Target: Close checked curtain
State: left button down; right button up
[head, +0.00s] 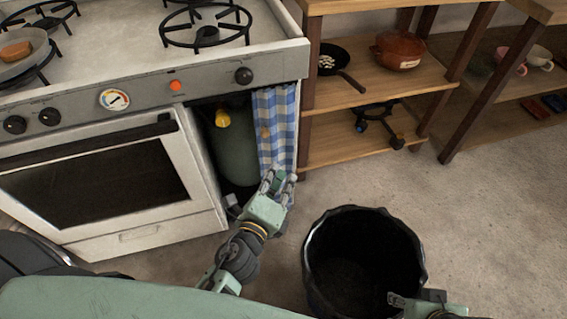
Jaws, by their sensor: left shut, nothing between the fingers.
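The blue-and-white checked curtain (276,112) hangs gathered at the right side of a compartment beside the oven. The left part of the compartment is uncovered and shows a dark green gas cylinder (236,155) with a yellow valve top (222,118). My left gripper (279,180) is shut and empty, in front of the curtain's lower part and hiding some of it. Whether its fingertips touch the cloth I cannot tell. My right gripper (396,299) shows only partly at the bottom edge, over the bin's near right rim; its fingers are not clear.
A black bin (318,262) stands on the floor right of my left arm. The white stove (190,75) with its oven door (100,185) is at the left. Wooden shelves (372,150) with a pan (333,62) and a red pot (399,50) stand at the right. Floor beyond the bin is clear.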

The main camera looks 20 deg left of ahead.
pick_arm(q)
jog(key=w+a+p, duration=0.1)
jog(key=w+a, duration=0.2)
jog(key=w, duration=0.5)
jog(key=shift+r, duration=0.2)
jog(key=shift+s+a, duration=0.1)
jog(key=shift+a, duration=0.1)
pick_arm(e)
jog(key=shift+a+r, duration=0.1)
jog(key=shift+r, duration=0.05)
